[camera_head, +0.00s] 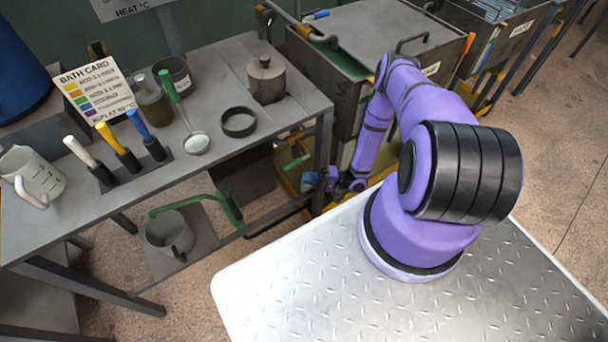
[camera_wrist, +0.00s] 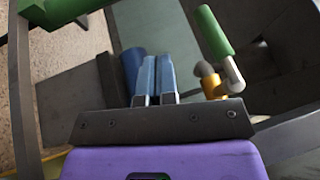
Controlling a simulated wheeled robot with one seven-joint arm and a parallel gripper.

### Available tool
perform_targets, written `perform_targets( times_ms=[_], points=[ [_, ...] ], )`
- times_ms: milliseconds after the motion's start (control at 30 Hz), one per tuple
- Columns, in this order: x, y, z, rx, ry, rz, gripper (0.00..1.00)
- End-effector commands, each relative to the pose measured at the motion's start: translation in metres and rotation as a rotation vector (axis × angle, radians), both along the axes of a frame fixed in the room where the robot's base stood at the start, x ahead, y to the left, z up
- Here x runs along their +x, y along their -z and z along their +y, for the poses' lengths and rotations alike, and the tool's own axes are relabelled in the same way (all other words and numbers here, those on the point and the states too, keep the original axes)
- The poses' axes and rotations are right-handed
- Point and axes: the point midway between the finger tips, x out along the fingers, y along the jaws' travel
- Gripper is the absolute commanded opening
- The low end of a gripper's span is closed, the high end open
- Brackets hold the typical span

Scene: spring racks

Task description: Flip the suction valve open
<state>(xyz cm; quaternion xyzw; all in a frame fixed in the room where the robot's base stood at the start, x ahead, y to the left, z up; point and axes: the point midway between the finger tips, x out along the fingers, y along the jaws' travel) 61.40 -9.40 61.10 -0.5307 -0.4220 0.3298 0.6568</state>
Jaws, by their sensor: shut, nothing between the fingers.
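In the wrist view, a lever with a green grip (camera_wrist: 215,32) stands on a pale grey elbow and a yellow fitting (camera_wrist: 212,84). It looks like the suction valve. Its grip points up and slightly left in the picture. My gripper (camera_wrist: 156,60) is to the left of it, with its two blue-grey fingers together, empty and apart from the lever. In the head view my gripper (camera_head: 311,181) is low beside the bench's right end, below the tank.
A dark blue cylinder (camera_wrist: 133,66) is close to the left of my fingers in the wrist view. A green part (camera_wrist: 60,10) is at upper left. A bucket (camera_head: 168,233) stands on the lower shelf.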

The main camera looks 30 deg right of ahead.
Motion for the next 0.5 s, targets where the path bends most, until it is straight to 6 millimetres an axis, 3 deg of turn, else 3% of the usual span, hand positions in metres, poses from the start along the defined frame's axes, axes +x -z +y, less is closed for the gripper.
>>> perform_targets(
  times_ms=[300,500],
  points=[
    [-0.021,0.017,-0.042,-0.002,0.000,0.000,0.00],
    [-0.028,0.023,-0.056,0.000,0.000,-0.001,0.00]
  ],
)
